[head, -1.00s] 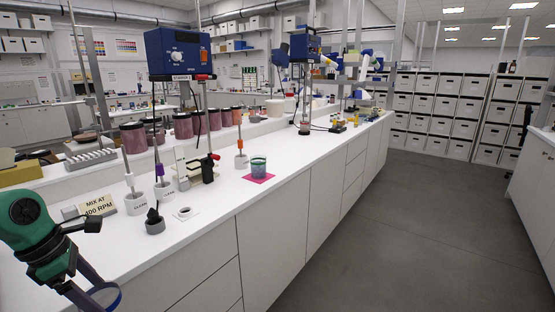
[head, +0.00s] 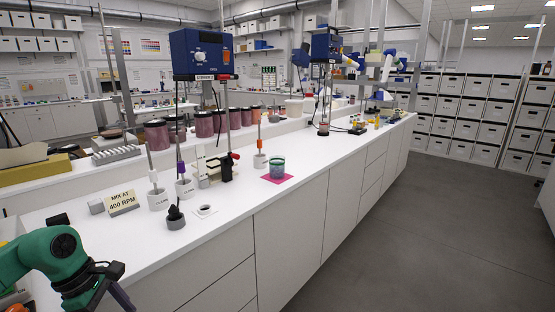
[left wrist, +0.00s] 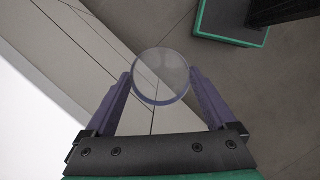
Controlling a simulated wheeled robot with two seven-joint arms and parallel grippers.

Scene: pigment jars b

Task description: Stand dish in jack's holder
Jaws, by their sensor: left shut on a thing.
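The dish (left wrist: 161,76) is a clear round shallow disc with a pale rim. My left gripper (left wrist: 160,88) is shut on it, one purple finger at each side, and holds it above the floor in front of the bench. In the head view my left gripper (head: 118,296) is at the lower left, its fingertips and the dish cut off by the frame edge. On the bench, a small stand with pale plates and a black and red part (head: 214,170) looks like the jack with its holder. The holder's slot is too small to make out. My right gripper is not in view.
The white bench (head: 150,262) carries a "MIX AT 400 RPM" sign (head: 122,202), white cups (head: 158,200), a dark stopper in a grey base (head: 176,218), a white ring (head: 205,210) and a green-rimmed beaker (head: 277,168) on a pink square. A blue stirrer (head: 201,53) hangs above.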

